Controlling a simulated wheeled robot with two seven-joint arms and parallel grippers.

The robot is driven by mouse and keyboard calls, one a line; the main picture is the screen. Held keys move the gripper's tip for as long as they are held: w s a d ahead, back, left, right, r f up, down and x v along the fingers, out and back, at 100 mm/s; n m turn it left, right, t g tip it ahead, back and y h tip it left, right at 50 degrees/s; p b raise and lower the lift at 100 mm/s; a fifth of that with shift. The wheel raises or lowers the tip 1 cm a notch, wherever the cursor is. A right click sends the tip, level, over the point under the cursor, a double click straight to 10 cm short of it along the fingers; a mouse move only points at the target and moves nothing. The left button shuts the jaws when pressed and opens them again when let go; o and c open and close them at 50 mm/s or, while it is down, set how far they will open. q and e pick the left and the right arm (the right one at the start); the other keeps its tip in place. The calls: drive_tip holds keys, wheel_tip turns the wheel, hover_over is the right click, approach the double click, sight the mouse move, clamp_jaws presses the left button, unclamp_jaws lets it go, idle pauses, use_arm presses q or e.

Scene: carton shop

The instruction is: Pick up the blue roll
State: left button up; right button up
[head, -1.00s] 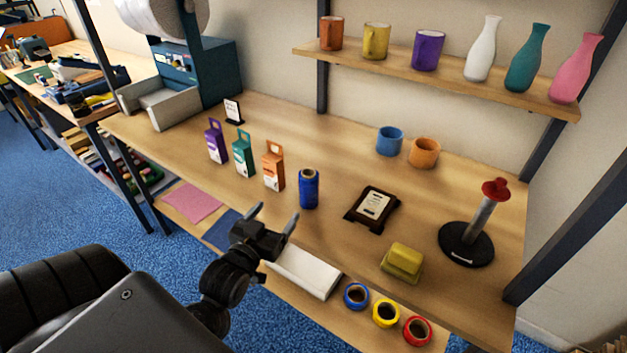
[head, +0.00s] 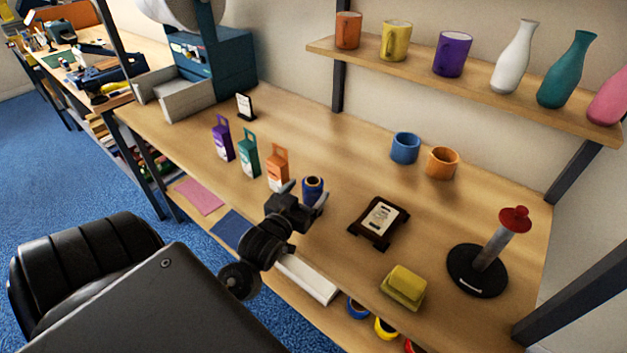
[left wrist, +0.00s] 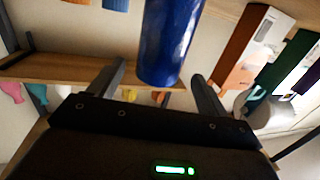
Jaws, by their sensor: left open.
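The blue roll (head: 314,186) stands upright on the wooden table, to the right of the orange carton. My left gripper (head: 304,192) is open and right in front of it, hiding its lower part in the head view. In the left wrist view the blue roll (left wrist: 168,40) lies ahead, between the lines of the two open fingers (left wrist: 155,85), at about their tips. I cannot tell whether a finger touches it. My right gripper is not in view.
Orange (head: 278,168), teal (head: 248,155) and purple (head: 222,140) cartons stand in a row left of the roll. A dark framed plaque (head: 379,220) lies to its right, with a yellow butter dish (head: 404,287) and a red-topped stand (head: 478,270) beyond. The table behind the roll is clear.

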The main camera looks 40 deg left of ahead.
sight(316, 178)
use_arm(q)
drive_tip(key=shift+w, duration=0.1)
drive_tip(key=shift+w+r, duration=0.25)
drive_tip(key=shift+w, duration=0.1)
drive_tip(key=p+x, duration=0.1)
drive_tip(key=x, duration=0.3)
drive_tip(key=shift+w+f+p, duration=0.1)
drive_tip(key=shift+w+p, duration=0.15)
drive_tip(key=shift+p, duration=0.15)
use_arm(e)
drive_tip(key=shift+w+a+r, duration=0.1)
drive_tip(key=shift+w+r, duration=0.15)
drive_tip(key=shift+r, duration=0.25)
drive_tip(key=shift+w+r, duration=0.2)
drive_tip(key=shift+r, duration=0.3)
use_arm(q)
drive_tip(key=shift+s, duration=0.1)
drive_tip(key=c, duration=1.2)
